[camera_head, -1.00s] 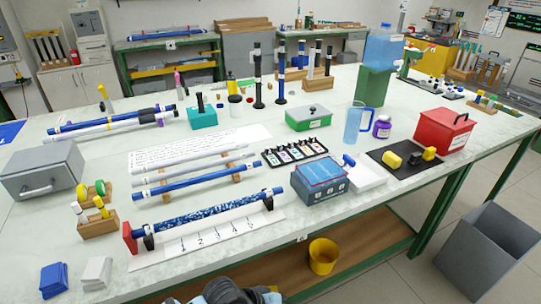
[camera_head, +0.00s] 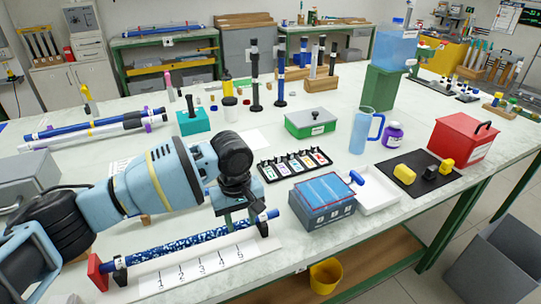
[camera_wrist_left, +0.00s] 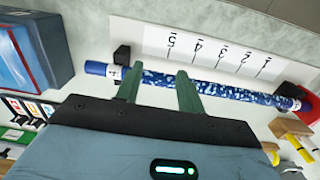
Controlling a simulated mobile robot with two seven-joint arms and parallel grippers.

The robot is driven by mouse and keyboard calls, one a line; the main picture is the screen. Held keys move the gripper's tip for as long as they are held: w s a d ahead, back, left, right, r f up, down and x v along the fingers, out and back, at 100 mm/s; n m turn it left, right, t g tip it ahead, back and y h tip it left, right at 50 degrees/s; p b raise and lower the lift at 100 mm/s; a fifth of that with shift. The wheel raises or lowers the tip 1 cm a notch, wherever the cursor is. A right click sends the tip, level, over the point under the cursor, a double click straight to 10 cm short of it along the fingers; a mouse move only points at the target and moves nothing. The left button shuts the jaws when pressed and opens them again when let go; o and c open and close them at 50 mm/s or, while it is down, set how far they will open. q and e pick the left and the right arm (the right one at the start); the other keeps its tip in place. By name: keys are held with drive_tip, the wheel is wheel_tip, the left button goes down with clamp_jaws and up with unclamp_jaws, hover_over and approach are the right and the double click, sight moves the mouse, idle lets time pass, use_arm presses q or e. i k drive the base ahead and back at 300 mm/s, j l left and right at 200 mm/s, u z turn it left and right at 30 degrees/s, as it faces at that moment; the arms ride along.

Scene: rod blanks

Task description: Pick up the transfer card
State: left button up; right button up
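No card is clearly marked as the transfer card. Several small cards with coloured marks stand in a black rack (camera_head: 294,167) right of my left gripper (camera_head: 243,217); part of the rack also shows at the left of the wrist view (camera_wrist_left: 20,110). My left gripper is open and empty, its two green fingers apart in the wrist view (camera_wrist_left: 158,86). It is over the right part of a blue-and-white speckled rod (camera_head: 180,243), which also shows beyond the fingertips in the wrist view (camera_wrist_left: 222,90). Contact cannot be told. My right gripper is not in view.
The rod lies on a white numbered measuring board (camera_head: 210,262) with a red end stop (camera_head: 97,270). My left arm hides the table's middle left.

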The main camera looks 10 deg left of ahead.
sight(265, 161)
drive_tip(key=i, duration=1.1)
